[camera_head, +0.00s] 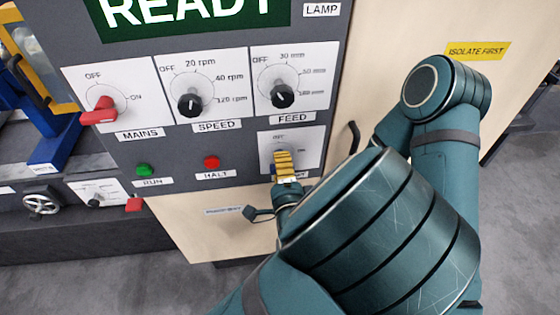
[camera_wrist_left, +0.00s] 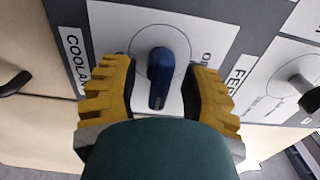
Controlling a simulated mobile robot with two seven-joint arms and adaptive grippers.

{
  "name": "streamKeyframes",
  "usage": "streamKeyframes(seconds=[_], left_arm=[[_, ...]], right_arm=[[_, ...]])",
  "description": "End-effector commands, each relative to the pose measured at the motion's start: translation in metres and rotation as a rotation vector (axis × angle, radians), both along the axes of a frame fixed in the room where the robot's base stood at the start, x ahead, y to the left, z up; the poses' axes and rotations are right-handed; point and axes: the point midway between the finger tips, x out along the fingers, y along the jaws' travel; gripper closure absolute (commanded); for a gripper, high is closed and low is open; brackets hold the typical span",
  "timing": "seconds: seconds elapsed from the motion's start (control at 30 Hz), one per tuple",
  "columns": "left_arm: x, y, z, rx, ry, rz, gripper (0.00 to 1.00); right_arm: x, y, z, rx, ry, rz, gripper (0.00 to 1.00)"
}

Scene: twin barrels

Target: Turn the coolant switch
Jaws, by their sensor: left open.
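The coolant switch is a blue knob (camera_wrist_left: 167,75) on a white plate (camera_wrist_left: 142,17) beside a partly covered COOLANT label (camera_wrist_left: 75,62), in the left wrist view. Its handle points toward the bottom of that picture, at about a right angle from the mark to its right, which begins with O. My left gripper (camera_wrist_left: 162,88) is open, one yellow finger on each side of the knob. A gap shows on both sides. In the head view the left gripper (camera_head: 283,163) covers the knob in front of its plate (camera_head: 313,140). My right gripper is not in view.
Above are the red MAINS switch (camera_head: 101,110) and black SPEED (camera_head: 190,103) and FEED (camera_head: 281,97) knobs. A green RUN button (camera_head: 144,170) and red HALT button (camera_head: 211,162) sit to the left. A black handle (camera_head: 352,137) is close on the right.

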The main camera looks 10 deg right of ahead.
Motion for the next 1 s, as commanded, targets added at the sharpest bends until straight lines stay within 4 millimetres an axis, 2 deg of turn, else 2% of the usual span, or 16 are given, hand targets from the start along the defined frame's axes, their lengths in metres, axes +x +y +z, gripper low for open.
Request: streamKeyframes(seconds=[0.2, 0.23, 0.33, 0.37, 0.77, 1.0], left_arm=[[0.000, 0.000, 0.000, 0.000, 0.000, 0.000, 0.54], [0.000, 0.000, 0.000, 0.000, 0.000, 0.000, 0.58], [0.000, 0.000, 0.000, 0.000, 0.000, 0.000, 0.93], [0.000, 0.000, 0.000, 0.000, 0.000, 0.000, 1.00], [0.001, 0.000, 0.000, -0.034, -0.002, 0.001, 1.00], [0.001, 0.000, -0.001, -0.165, -0.003, 0.001, 1.00]], right_arm=[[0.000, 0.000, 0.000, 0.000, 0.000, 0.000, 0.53], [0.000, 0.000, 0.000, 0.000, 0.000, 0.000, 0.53], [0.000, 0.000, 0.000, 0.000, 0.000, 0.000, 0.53], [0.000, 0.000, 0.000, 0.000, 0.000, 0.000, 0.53], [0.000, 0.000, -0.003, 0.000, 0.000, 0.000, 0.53], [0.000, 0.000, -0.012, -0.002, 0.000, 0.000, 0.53]])
